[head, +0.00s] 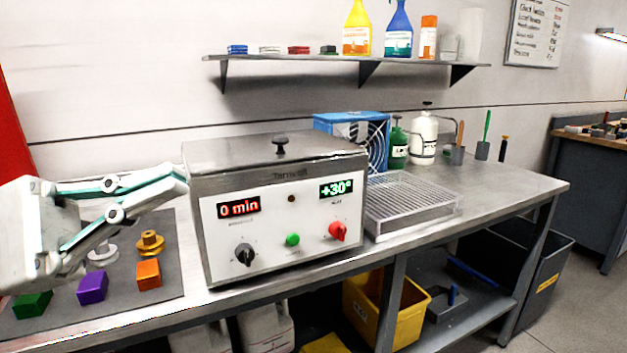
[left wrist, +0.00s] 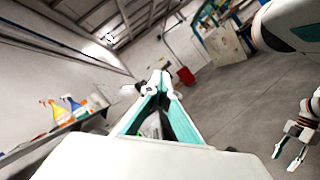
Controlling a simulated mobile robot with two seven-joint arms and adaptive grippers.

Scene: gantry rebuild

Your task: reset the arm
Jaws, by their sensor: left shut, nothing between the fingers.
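My left gripper (head: 183,178) reaches in from the left in the head view, above the grey mat (head: 165,290) and just left of the metal bath unit (head: 280,225). Its teal-edged fingers are shut and empty. They also meet at the tips in the left wrist view (left wrist: 160,80). My right gripper (left wrist: 288,157) shows at the right edge of the left wrist view, over the floor. Its two teal fingers stand apart with nothing between them. It is not in the head view.
On the mat are green (head: 33,304), purple (head: 93,288) and orange (head: 149,274) blocks, and a yellow knobbed piece (head: 150,243). A wire rack (head: 410,205) stands right of the unit. A shelf (head: 340,60) with bottles hangs above. Open floor (left wrist: 240,90) lies beyond my grippers in the wrist view.

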